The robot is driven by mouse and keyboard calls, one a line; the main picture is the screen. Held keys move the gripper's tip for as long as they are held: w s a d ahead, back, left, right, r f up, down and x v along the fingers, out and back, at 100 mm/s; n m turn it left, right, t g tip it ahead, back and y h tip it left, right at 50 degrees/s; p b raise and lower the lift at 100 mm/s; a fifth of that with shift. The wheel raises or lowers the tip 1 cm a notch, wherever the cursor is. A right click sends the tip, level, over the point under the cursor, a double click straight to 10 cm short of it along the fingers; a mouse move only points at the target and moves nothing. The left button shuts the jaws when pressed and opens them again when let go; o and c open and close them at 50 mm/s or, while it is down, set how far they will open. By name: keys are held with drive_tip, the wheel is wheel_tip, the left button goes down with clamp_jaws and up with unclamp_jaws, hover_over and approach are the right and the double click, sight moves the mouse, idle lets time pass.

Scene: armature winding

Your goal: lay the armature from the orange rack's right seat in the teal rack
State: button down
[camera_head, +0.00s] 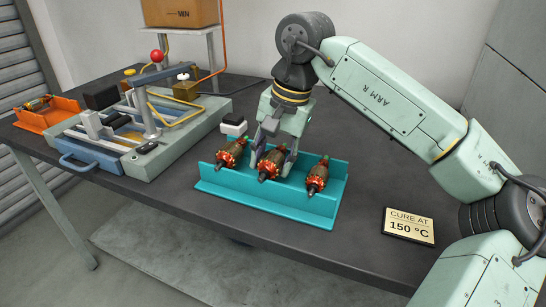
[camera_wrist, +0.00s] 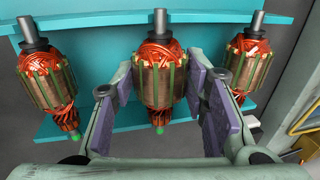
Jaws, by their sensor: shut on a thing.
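The teal rack (camera_head: 262,199) stands on the dark table and bears three armatures with copper windings in a row. My gripper (camera_head: 272,150) is over its middle, with fingers on both sides of the middle armature (camera_head: 269,164). In the wrist view the purple pads are against the sides of this armature's core (camera_wrist: 162,85). It looks level with its neighbours; whether it rests fully on the rack is unclear. The left armature (camera_head: 231,153) and right armature (camera_head: 317,177) lie in the rack, clear of my fingers. The orange rack (camera_head: 47,116) at far left bears one armature (camera_head: 38,103).
A winding fixture (camera_head: 140,135) with a red knob stands between the racks. A small black-and-white block (camera_head: 233,125) is behind the teal rack. A "CURE AT 150 °C" sign (camera_head: 408,225) lies to the right. A cardboard box (camera_head: 180,12) sits on a stand behind.

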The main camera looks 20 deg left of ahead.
drive_tip(key=shift+f, duration=0.1)
idle(0.3)
drive_tip(key=c, duration=0.9)
unclamp_jaws()
drive_tip(key=shift+o, duration=0.2)
drive_tip(key=v, duration=1.2)
drive_tip(key=shift+s, duration=0.1)
